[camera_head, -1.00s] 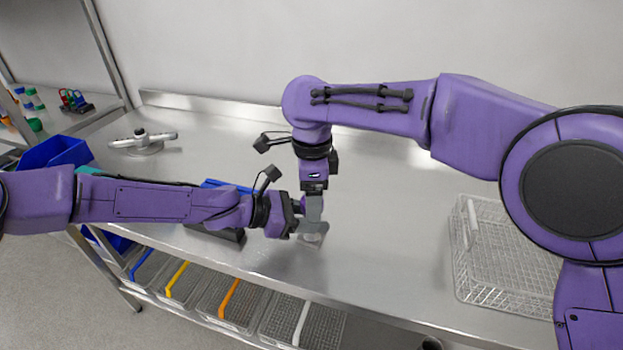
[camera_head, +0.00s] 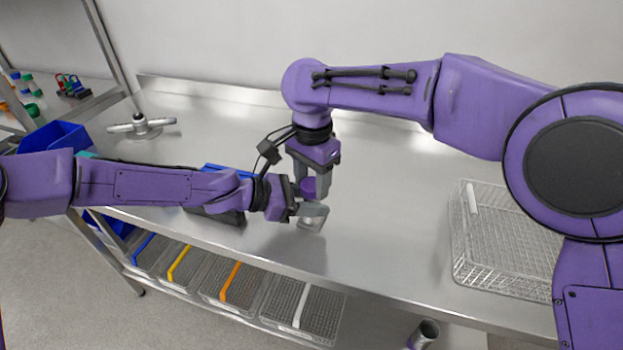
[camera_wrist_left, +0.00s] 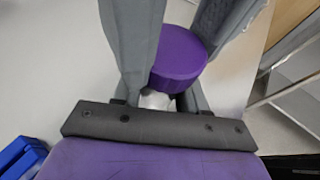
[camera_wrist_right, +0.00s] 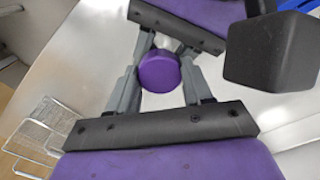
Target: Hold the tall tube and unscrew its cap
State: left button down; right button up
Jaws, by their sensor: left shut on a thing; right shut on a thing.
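The tall tube stands upright near the front edge of the steel table, and its pale lower end (camera_head: 312,222) shows below my grippers. Its round purple cap (camera_head: 308,187) also shows in the left wrist view (camera_wrist_left: 180,60) and in the right wrist view (camera_wrist_right: 159,73). My left gripper (camera_head: 311,209) comes in from the left and is shut on the tube below the cap; its fingers hide much of the body. A bit of pale tube (camera_wrist_left: 155,99) shows in the left wrist view. My right gripper (camera_head: 310,187) points down from above and is shut on the cap.
A wire basket (camera_head: 505,250) stands at the right of the table. A grey stand (camera_head: 141,126) is at the back left. Blue bins (camera_head: 52,148) stand at the left, and trays with coloured handles (camera_head: 225,285) are below. The table's middle back is clear.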

jog(key=shift+n, duration=0.8)
jog(key=o, duration=1.2)
jog(key=shift+c, duration=0.2)
jog(key=shift+r, duration=2.3)
jog(key=shift+c, duration=0.3)
notch_tip(320, 180, up, 3)
jog(key=m, duration=0.4)
jog(key=shift+m, duration=0.7)
notch_tip(320, 180, down, 8)
jog(key=shift+r, duration=0.2)
